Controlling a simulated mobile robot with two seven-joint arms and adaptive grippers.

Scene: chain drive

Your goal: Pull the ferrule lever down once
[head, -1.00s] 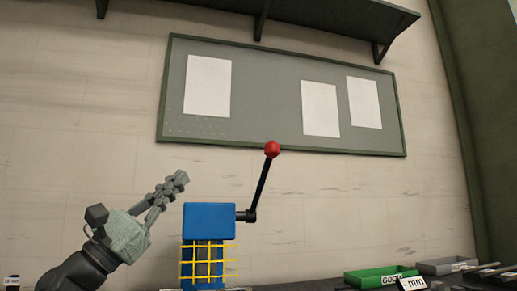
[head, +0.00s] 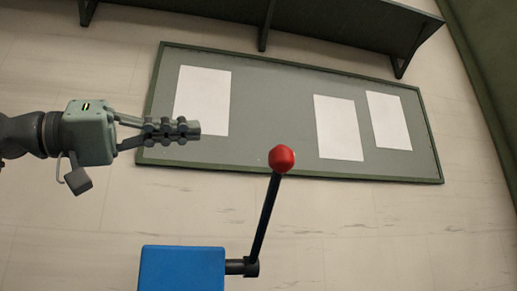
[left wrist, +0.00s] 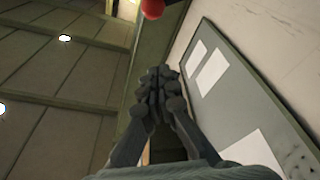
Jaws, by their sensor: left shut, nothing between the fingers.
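The ferrule lever (head: 267,215) is a black rod with a red ball knob (head: 282,158) on top. It stands up, leaning slightly right, from a pivot on the right side of a blue box (head: 182,269). My left gripper (head: 193,129) is shut and empty. In the head view it points right, to the left of the knob and a little higher, apart from it. In the left wrist view the shut fingers (left wrist: 158,75) show in the middle and the red knob (left wrist: 152,9) is at the top edge, beyond the fingertips. My right gripper is not in view.
A grey-green board (head: 260,118) with white sheets hangs on the wall behind. A dark shelf (head: 340,25) with brackets is above it. The space between my left gripper and the knob looks clear. The bench top is out of view.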

